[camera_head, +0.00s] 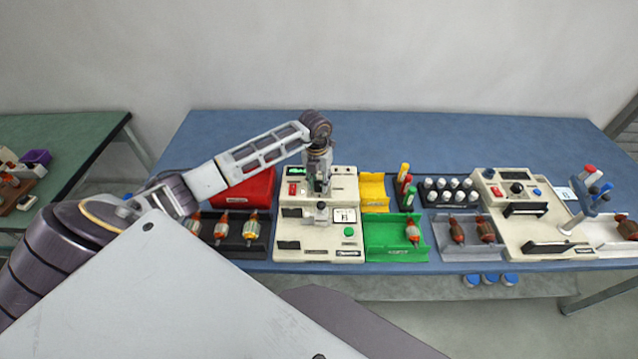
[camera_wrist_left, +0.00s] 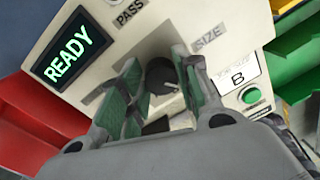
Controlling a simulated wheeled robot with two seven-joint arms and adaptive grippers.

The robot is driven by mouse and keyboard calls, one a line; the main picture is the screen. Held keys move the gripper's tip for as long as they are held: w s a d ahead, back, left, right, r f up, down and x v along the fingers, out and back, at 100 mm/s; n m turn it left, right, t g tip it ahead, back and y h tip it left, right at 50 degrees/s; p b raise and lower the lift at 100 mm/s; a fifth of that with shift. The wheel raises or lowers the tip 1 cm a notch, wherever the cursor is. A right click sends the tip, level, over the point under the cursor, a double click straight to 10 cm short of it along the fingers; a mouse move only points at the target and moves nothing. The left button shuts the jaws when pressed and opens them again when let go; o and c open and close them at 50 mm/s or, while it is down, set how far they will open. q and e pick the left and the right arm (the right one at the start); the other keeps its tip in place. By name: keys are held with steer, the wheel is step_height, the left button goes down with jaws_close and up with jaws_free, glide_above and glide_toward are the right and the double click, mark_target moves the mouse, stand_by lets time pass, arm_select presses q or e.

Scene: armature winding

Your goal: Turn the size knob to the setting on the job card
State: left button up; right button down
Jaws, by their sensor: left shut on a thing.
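My left gripper (camera_head: 319,188) points down over the cream machine (camera_head: 320,243) in the middle of the blue table. In the left wrist view its fingers (camera_wrist_left: 150,88) stand on both sides of the dark round size knob (camera_wrist_left: 161,77) and are shut on it. A light pointer mark on the knob faces lower right in that view. The printed word SIZE is beside it, but the setting letters are hidden or unreadable. The job card (camera_wrist_left: 237,77) shows a large B; it also shows in the head view (camera_head: 344,215). My right gripper is not in view.
A green READY display (camera_wrist_left: 68,55) and a green button (camera_wrist_left: 250,95) are on the machine. A red bin (camera_head: 250,188), dark tray (camera_head: 232,243), yellow bin (camera_head: 372,192) and green tray (camera_head: 385,240) stand close around it. Another cream machine (camera_head: 530,225) is at the right.

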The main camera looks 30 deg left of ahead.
arm_select(q)
steer(key=m+b, duration=0.3)
steer(key=m, duration=0.2)
steer(key=shift+w+b, duration=0.1)
steer(key=shift+b, duration=0.2)
steer(key=shift+m+b, duration=0.45)
steer(key=shift+m, duration=0.35)
steer(key=shift+d+m, duration=0.1)
steer(key=shift+m, duration=0.2)
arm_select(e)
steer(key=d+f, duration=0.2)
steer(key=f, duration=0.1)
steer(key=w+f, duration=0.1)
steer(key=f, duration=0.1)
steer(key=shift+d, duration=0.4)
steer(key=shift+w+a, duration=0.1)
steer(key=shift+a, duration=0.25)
arm_select(q)
steer(key=o, duration=1)
